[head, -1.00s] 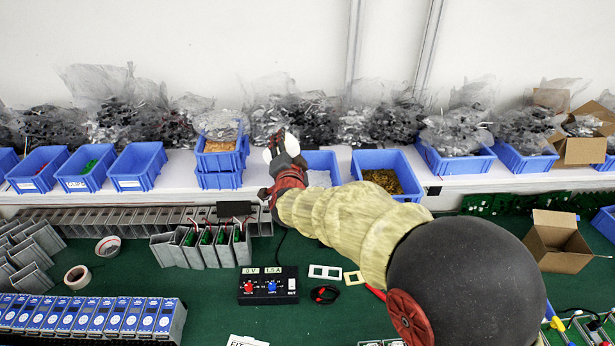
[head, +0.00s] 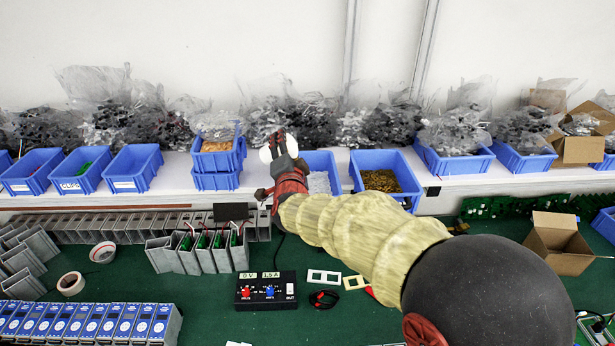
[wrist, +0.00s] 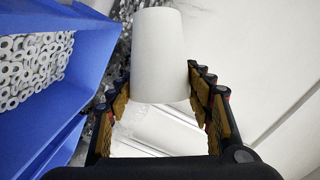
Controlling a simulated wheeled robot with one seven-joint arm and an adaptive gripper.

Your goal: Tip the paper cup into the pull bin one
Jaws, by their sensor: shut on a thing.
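My gripper (wrist: 158,110) is shut on the white paper cup (wrist: 160,55), with one padded finger on each side of it. In the head view the gripper (head: 279,152) is raised in front of the back shelf, between the stacked blue bins and a blue bin of pale parts. The cup shows there only as small white patches, and its mouth cannot be made out. In the wrist view a blue bin (wrist: 62,103) with grey-white rings lies to the left, apart from the cup. I cannot tell which blue bin is pull bin one.
Stacked blue bins (head: 217,181) stand left of the gripper, and a bin of brass-coloured parts (head: 388,160) stands to the right. Bagged parts line the wall. A black control box (head: 266,291) and grey housings sit on the green bench below.

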